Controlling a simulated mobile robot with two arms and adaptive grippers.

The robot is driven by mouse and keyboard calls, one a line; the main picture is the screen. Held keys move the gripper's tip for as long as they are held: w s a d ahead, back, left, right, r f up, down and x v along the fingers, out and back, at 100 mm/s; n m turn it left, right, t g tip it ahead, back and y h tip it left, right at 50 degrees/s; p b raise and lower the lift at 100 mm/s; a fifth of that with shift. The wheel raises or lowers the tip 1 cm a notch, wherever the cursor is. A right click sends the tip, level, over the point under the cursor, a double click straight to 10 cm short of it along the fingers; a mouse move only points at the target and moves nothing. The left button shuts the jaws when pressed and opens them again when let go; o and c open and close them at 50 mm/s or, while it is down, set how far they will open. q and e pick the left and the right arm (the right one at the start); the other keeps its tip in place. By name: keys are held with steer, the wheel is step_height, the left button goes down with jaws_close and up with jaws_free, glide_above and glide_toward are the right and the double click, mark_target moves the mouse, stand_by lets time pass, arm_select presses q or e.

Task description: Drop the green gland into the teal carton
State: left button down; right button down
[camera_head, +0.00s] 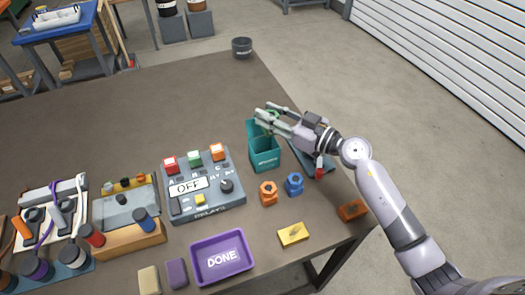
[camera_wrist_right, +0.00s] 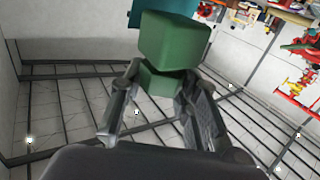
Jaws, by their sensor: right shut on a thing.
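The teal carton (camera_head: 264,160) stands open on the table, right of the grey control box, with a raised flap at its back. My right gripper (camera_head: 263,114) is above the carton's opening, its arm coming in from the right. In the right wrist view, the gripper (camera_wrist_right: 150,95) is shut on the green gland (camera_wrist_right: 174,40), a blocky green piece that sticks out past the fingertips. In the head view the gland is mostly hidden by the fingers. A teal surface (camera_wrist_right: 165,6) shows beyond the gland at the top of the wrist view. My left gripper is not in view.
An orange gland (camera_head: 268,193) and a blue gland (camera_head: 294,184) stand in front of the carton. A purple tray (camera_head: 221,257) marked DONE, a yellow block (camera_head: 293,235) and an orange-brown block (camera_head: 352,209) lie nearer the front. The grey control box (camera_head: 203,188) is left.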

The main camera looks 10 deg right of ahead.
steer(key=c, duration=1.3)
jaws_free()
steer(key=shift+c, duration=0.2)
steer(key=shift+o, duration=1.1)
steer(key=v, duration=1.2)
